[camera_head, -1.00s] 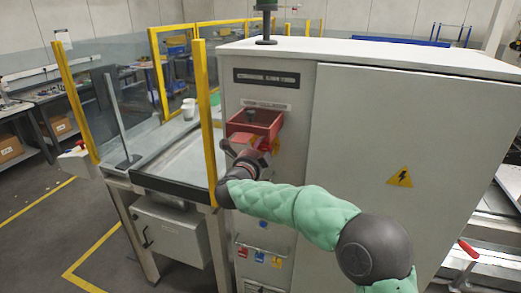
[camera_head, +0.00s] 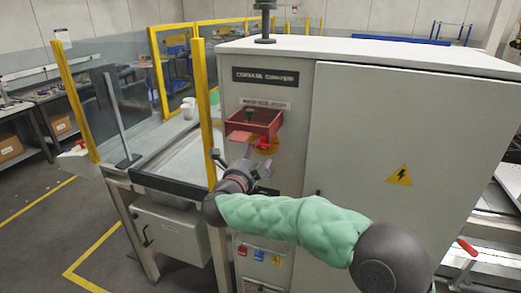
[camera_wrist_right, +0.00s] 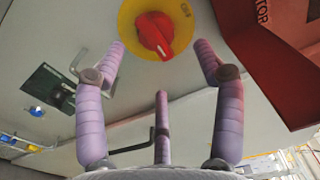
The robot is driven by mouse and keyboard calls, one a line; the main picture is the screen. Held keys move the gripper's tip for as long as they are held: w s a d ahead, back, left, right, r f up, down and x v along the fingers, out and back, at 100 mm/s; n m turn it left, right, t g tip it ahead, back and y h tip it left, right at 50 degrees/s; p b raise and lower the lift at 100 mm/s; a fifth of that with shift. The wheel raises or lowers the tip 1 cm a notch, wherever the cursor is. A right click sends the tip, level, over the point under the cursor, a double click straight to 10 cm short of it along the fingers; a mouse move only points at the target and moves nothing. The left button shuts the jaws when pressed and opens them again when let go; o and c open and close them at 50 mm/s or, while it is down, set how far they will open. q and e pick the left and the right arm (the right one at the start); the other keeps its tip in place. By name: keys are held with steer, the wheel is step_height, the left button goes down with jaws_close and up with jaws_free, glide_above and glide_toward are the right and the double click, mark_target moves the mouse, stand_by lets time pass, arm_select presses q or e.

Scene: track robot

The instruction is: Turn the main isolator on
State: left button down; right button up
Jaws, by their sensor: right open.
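The main isolator is a red rotary knob (camera_head: 264,144) on a yellow disc, on the grey cabinet's front below a red box. In the right wrist view the knob (camera_wrist_right: 155,35) and its yellow disc (camera_wrist_right: 128,22) are at the top centre. The knob's raised grip slants towards the lower right. My right gripper (camera_head: 245,163) is just below and in front of the knob in the head view. In the wrist view its fingers (camera_wrist_right: 160,47) are spread, with the knob between and beyond the tips, and they hold nothing. My left gripper is not in view.
The open red box (camera_head: 254,122) juts out above the knob; its red wall (camera_wrist_right: 265,55) is at the right in the wrist view. A yellow post (camera_head: 205,110) and bench (camera_head: 180,165) stand left of the cabinet (camera_head: 400,130). Small coloured padlocks (camera_head: 259,255) hang lower down.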

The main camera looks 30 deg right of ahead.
steer(key=v, duration=0.5)
steer(key=shift+s+a, duration=0.15)
steer(key=shift+s, duration=0.1)
